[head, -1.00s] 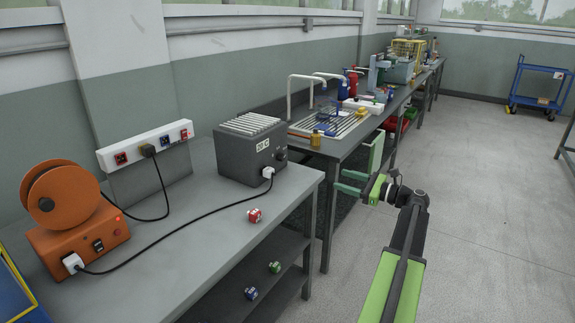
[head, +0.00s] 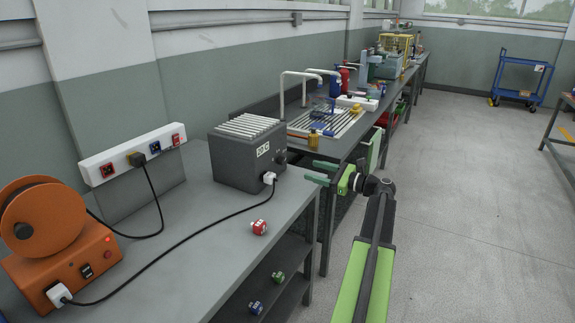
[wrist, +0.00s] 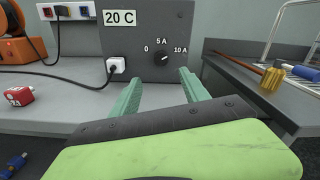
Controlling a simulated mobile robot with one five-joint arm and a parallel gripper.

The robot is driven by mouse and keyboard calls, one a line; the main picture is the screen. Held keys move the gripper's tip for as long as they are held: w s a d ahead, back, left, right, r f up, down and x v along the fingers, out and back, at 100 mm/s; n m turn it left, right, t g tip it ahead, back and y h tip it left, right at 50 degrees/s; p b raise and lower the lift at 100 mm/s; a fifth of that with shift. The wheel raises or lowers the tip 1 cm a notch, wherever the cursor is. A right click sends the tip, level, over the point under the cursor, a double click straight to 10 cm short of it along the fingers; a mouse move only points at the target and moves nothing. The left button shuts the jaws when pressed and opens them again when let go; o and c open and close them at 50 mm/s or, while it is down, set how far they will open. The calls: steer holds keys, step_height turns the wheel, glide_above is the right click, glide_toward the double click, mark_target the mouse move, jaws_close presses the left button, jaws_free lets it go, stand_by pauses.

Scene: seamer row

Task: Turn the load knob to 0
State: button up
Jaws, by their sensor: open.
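The load knob (wrist: 161,58) is a dark round knob on the front of a dark grey box (head: 238,170). The wrist view shows a scale of 0, 5 A and 10 A around it and a "20 C" label on the box. My gripper (head: 317,174) is open and empty, in front of the box's knob face. In the wrist view its two green fingers (wrist: 160,84) are spread to either side below the knob, apart from it.
A white plug (head: 268,178) with a black cable sits in the box's front. A red block (head: 259,227) lies on the bench (head: 200,255) near its edge. An orange reel machine (head: 60,255) and a socket strip (head: 130,153) are at left. Open floor lies right.

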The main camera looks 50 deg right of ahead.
mark_target(284, 162)
steer(key=x, duration=1.1)
steer(key=shift+w+d, duration=0.1)
steer(key=shift+w, duration=0.2)
steer(key=shift+c, duration=0.3)
